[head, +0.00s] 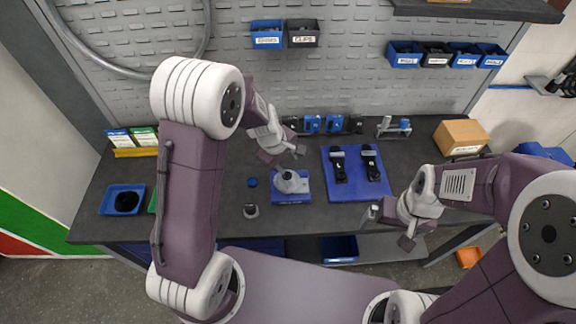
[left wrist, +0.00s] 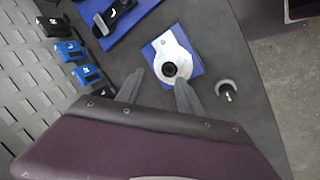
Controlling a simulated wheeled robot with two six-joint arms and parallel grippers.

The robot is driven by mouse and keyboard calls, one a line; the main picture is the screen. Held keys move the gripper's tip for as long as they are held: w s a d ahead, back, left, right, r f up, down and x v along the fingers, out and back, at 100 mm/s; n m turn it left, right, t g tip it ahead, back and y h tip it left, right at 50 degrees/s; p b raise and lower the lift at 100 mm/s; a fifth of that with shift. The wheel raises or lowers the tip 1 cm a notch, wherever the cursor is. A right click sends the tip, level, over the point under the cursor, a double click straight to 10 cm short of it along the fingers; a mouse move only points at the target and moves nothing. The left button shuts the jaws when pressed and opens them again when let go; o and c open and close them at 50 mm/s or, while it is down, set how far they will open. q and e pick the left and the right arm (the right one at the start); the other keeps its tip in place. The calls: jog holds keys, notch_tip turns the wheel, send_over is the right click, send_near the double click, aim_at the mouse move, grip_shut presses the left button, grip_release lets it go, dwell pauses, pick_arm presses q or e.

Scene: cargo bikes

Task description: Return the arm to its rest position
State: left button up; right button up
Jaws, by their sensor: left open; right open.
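My left gripper (head: 284,157) is open and empty above the bench, near a white and grey part on a blue block. In the left wrist view its two fingers (left wrist: 158,92) stand apart. The white part (left wrist: 174,56) lies just beyond them on its blue block (left wrist: 199,68); it also shows in the head view (head: 289,181). My right gripper (head: 399,228) is open at the front right edge of the bench, right of the blue mat. A small grey metal piece (head: 373,212) is close to its left side.
The dark bench (head: 228,205) holds a blue mat (head: 343,183) with two black tools, a blue tray (head: 109,200) at left and a cardboard box (head: 460,136) at right. A small grey ring-shaped part (head: 250,211) lies at the front. Bins (head: 267,34) hang on the pegboard.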

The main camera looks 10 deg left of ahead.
pick_arm(q)
jog(key=s+a+f+m+g+b, duration=0.1)
jog(key=s+a+m+b, duration=0.2)
jog(key=s+m, duration=0.2)
jog(key=s+a+f+m+g+y+b, duration=0.1)
jog(key=s+a+m+b, duration=0.2)
jog(key=s, duration=0.9)
jog(key=m, duration=0.3)
jog(key=shift+s+m+y, duration=0.15)
jog(key=shift+m+y, duration=0.15)
pick_arm(e)
notch_tip(320, 180, down, 6)
jog(key=shift+a+r, duration=0.1)
jog(key=shift+r, duration=0.05)
